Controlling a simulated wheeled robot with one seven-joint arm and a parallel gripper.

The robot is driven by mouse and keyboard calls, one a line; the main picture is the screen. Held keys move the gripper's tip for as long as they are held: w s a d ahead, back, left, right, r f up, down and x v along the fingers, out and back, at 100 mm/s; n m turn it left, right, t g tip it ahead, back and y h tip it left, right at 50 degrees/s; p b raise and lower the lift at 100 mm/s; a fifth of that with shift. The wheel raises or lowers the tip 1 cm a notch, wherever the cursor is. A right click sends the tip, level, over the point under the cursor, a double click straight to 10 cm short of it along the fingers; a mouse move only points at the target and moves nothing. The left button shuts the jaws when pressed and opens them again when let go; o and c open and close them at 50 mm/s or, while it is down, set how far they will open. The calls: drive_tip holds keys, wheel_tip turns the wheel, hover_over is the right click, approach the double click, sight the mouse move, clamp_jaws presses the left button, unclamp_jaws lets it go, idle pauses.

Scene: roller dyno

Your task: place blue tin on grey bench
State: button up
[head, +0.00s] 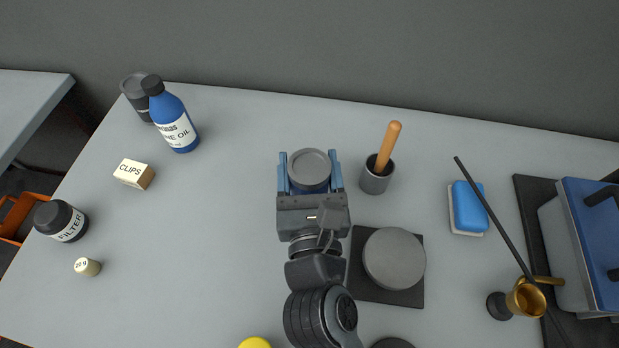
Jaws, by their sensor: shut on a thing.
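A blue tin (309,171) with a round grey lid sits between the two blue fingers of my gripper (309,162), in the middle of the head view. The gripper is shut on its sides. The lid shows from above, with only a little of the blue body. I cannot tell whether the tin's base touches the surface below. That surface is a wide light grey bench top (235,220). A second grey top (30,105) shows at the upper left, beyond a gap; I cannot tell which is the grey bench.
A dark cup with an orange-handled tool (375,178) stands close right of the gripper. A round grey plate on a dark square (394,258) lies nearer. A blue oil bottle (172,118), clips box (132,173) and filter jar (61,221) stand left. Bench is clear left of the gripper.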

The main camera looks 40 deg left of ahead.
drive_tip(key=shift+f+b, duration=0.75)
drive_tip(key=shift+f, duration=0.65)
drive_tip(key=shift+f, duration=0.2)
drive_tip(key=o, duration=1.2)
drive_tip(key=shift+r, duration=0.25)
drive_tip(key=b+v, duration=0.1)
drive_tip(key=v, duration=0.9)
drive_tip(key=shift+s+d+f, duration=0.1)
drive_tip(key=shift+s+d, duration=0.1)
drive_tip(key=shift+d, duration=0.1)
drive_tip(key=shift+s+d, duration=0.45)
drive_tip(key=shift+s, duration=0.05)
